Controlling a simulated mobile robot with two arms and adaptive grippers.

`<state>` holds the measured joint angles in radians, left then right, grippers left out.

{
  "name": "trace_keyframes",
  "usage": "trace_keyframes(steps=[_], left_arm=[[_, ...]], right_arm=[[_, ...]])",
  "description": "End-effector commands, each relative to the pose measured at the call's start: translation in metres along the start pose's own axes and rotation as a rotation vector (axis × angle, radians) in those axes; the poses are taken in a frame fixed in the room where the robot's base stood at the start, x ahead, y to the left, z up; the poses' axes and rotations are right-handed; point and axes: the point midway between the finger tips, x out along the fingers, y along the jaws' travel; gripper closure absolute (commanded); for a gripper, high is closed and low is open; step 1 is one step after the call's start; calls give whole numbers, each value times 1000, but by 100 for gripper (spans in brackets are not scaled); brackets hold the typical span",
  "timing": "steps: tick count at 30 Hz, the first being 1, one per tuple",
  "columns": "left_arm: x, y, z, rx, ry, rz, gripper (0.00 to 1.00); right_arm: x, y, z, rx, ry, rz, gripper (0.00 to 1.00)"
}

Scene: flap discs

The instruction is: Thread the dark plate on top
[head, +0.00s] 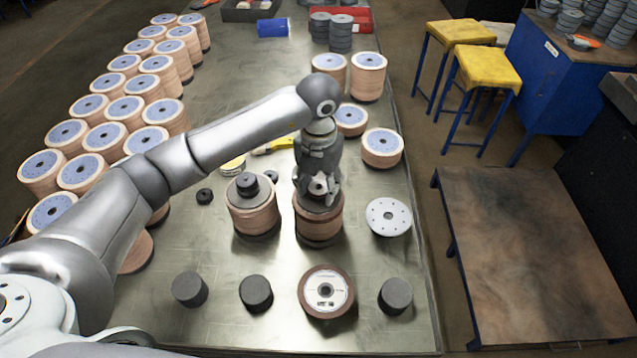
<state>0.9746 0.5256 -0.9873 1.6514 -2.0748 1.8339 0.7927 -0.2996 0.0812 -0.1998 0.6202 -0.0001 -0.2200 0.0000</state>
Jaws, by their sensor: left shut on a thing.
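My left gripper (318,190) points down over a stack of tan flap discs (319,228) near the middle of the table. A dark plate (308,206) lies at the top of this stack, under the gripper. The gripper is shut on the dark plate; its fingers hide much of it, so I cannot tell whether it sits fully flat. To the left stands a similar stack (254,222) with a dark plate and a black knob (247,184) on top. My right gripper is not in view.
Black cylinders (256,293), a labelled disc (326,290) and a pale plate with holes (388,216) lie around the stacks. Rows of disc stacks (125,108) fill the table's left side.

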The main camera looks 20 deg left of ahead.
Motion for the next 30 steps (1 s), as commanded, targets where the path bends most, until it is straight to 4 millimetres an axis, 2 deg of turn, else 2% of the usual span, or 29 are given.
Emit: trace_keyframes(steps=[5,6,12,23,26,30], left_arm=[[-1,0,1,0,-2,-1,94],[-1,0,1,0,-2,-1,54],[-1,0,0,0,-2,-1,30],[-3,0,0,0,0,0,30],[-14,0,1,1,-3,-1,30],[-41,0,2,0,-6,-1,30]], right_arm=[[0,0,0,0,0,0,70],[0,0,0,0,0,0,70],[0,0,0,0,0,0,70],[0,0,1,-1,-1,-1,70],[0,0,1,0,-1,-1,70],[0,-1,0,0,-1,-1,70]])
